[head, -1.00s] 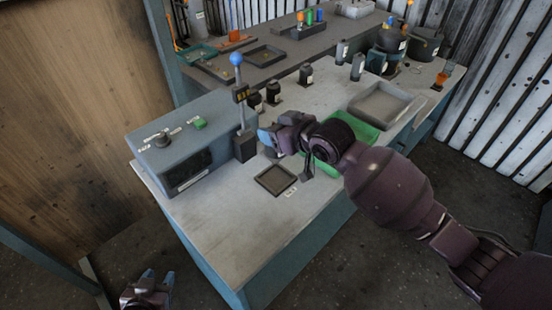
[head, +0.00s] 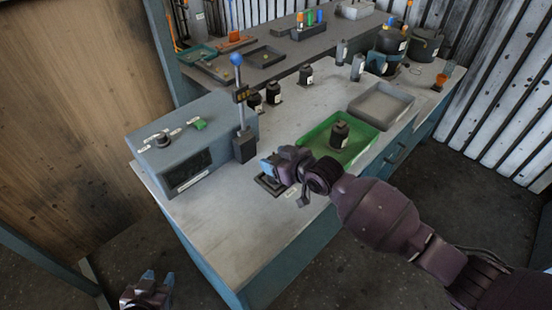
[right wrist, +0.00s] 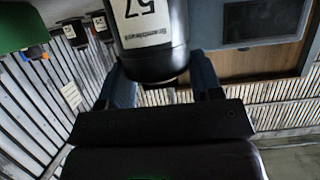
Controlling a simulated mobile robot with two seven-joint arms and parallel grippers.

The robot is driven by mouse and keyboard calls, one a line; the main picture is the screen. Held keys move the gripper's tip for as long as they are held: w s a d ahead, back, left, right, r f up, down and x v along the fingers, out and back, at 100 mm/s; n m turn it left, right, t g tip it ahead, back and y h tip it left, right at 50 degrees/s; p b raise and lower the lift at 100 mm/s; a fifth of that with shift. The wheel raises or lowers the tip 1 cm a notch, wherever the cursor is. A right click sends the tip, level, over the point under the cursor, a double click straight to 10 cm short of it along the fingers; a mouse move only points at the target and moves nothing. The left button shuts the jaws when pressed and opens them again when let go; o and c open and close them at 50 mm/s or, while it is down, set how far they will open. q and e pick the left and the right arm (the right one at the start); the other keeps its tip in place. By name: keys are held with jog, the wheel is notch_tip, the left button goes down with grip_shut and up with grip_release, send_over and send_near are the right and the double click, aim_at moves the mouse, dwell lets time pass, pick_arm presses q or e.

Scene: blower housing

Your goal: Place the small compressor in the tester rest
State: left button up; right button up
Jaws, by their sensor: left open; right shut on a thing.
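My right gripper (head: 268,169) is over the dark square rest (head: 268,188) on the table, in front of the tester. In the right wrist view it (right wrist: 165,90) is shut on a black compressor (right wrist: 152,50) with a white label reading 57. The head view mostly hides this compressor behind the gripper, and I cannot tell whether it touches the rest. The rest is partly covered. My left gripper (head: 148,290) is open and empty at the bottom left, off the table.
The grey tester (head: 190,150) with a green button stands left, beside a blue-knobbed lever (head: 240,100). A green tray (head: 318,135) holds another black compressor (head: 339,135). Several dark units stand farther back, near a grey tray (head: 381,105). The table's front left is clear.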

jog(key=o, duration=1.3)
jog(key=shift+f, duration=0.1)
jog(key=shift+s+d, duration=0.1)
jog(key=v, duration=1.2)
jog(key=s+d+f+m+t+h, duration=0.2)
jog(key=s+d+f+m+h, duration=0.6)
jog(key=s+d+f, duration=0.9)
jog(key=s+d+h, duration=0.1)
jog(key=s+d, duration=0.1)
jog(key=shift+s+d+h, duration=0.2)
jog(key=shift+d+h, duration=0.1)
jog(key=shift+h, duration=0.1)
